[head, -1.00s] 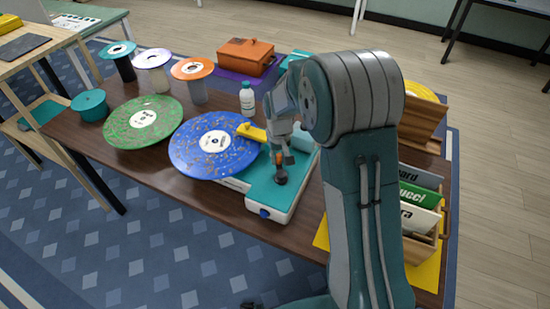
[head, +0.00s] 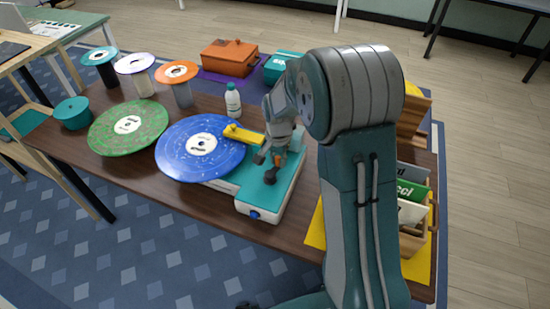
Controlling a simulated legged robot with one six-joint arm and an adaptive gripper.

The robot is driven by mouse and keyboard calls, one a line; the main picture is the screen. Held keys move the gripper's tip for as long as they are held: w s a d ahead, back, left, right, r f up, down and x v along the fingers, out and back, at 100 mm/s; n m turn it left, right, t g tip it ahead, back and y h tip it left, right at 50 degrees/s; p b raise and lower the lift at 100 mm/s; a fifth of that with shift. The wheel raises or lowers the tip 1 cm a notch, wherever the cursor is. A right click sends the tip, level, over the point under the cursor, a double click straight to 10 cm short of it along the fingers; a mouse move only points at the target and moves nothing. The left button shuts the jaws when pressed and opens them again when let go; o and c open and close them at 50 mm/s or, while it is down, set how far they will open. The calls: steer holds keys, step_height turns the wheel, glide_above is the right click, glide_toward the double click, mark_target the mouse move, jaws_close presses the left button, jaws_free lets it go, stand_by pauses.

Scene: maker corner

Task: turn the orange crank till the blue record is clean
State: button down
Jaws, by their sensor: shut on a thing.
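The blue record (head: 222,162) lies flat on the teal and white cleaning machine (head: 256,196). Its blue face shows only faint small specks around a white label. A yellow arm (head: 243,134) reaches over its right edge. My gripper (head: 270,160) is above the machine's teal top, right of the record, and is shut on the orange crank (head: 279,160). Only a small orange part of the crank shows between the dark fingers; the rest is hidden by the gripper. A dark round knob (head: 270,178) shows just below the fingers.
A speckled green record (head: 105,140) lies left of the blue one. A white bottle (head: 233,103), several spools and an orange box (head: 228,60) stand behind. A wooden crate of sleeves (head: 411,240) is at right, partly behind my arm. The table's front strip is bare.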

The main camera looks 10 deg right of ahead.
mark_target(279, 158)
steer(key=shift+s+d+f+m, duration=0.15)
steer(key=shift+s+m, duration=0.3)
steer(key=shift+m, duration=0.55)
steer(key=c, duration=0.5)
jaws_free()
steer(key=shift+c, duration=0.2)
steer(key=shift+r, duration=0.2)
step_height(279, 158, up, 12)
steer(key=shift+f, duration=0.15)
steer(key=shift+w, duration=0.1)
